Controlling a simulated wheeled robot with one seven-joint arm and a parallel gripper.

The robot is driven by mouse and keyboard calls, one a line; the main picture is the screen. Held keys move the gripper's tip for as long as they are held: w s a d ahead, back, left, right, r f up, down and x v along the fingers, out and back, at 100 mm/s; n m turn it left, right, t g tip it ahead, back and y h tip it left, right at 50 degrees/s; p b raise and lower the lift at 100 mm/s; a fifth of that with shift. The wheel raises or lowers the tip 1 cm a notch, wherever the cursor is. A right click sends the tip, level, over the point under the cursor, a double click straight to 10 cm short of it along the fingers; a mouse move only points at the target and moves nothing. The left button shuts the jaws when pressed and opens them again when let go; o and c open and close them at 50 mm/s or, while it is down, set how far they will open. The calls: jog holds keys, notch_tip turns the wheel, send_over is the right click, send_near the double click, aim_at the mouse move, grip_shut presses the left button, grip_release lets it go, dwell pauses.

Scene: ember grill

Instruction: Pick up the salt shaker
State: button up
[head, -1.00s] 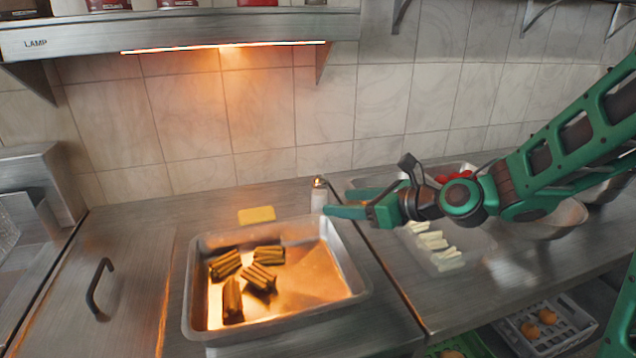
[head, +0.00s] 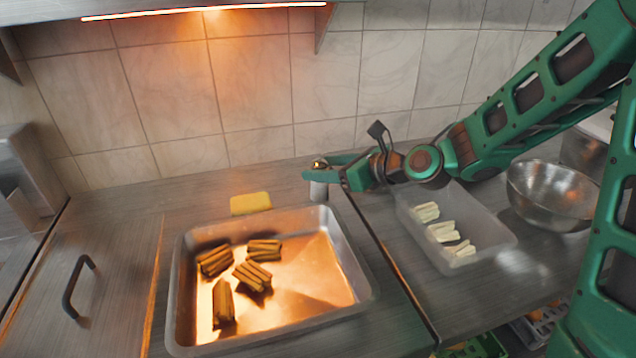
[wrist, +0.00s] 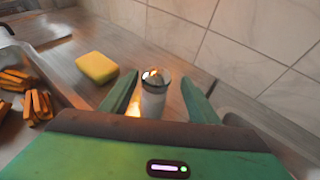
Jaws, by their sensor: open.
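The salt shaker (head: 319,190) stands upright on the steel counter behind the tray, a pale cylinder with a shiny metal cap. In the wrist view the salt shaker (wrist: 153,97) is between the two green fingers. My gripper (head: 322,173) is open, with its fingers on either side of the shaker near its upper part. In the wrist view my gripper (wrist: 160,95) shows a gap between the fingers and the shaker, widest on the right.
A metal tray (head: 362,290) with several grilled bundles lies in front of the shaker. A yellow sponge-like block (head: 250,203) lies to its left. A clear tub (head: 490,222) with pale pieces and a steel bowl (head: 552,195) stand to the right. The tiled wall (head: 270,90) is close behind.

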jog(key=x, duration=0.5)
jog(key=shift+s+a, duration=0.15)
jog(key=shift+s, duration=0.1)
jog(key=shift+c, duration=0.2)
jog(key=c, duration=1.2)
jog(key=shift+r, duration=0.1)
jog(key=shift+r, duration=0.45)
jog(key=s+a+r, duration=0.1)
jog(key=a+r, duration=0.2)
jog(key=s+a+r, duration=0.1)
jog(key=a+r, duration=0.2)
jog(key=a, duration=0.1)
jog(key=s+a+r, duration=0.1)
jog(key=a+r, duration=0.3)
jog(key=shift+s, duration=0.35)
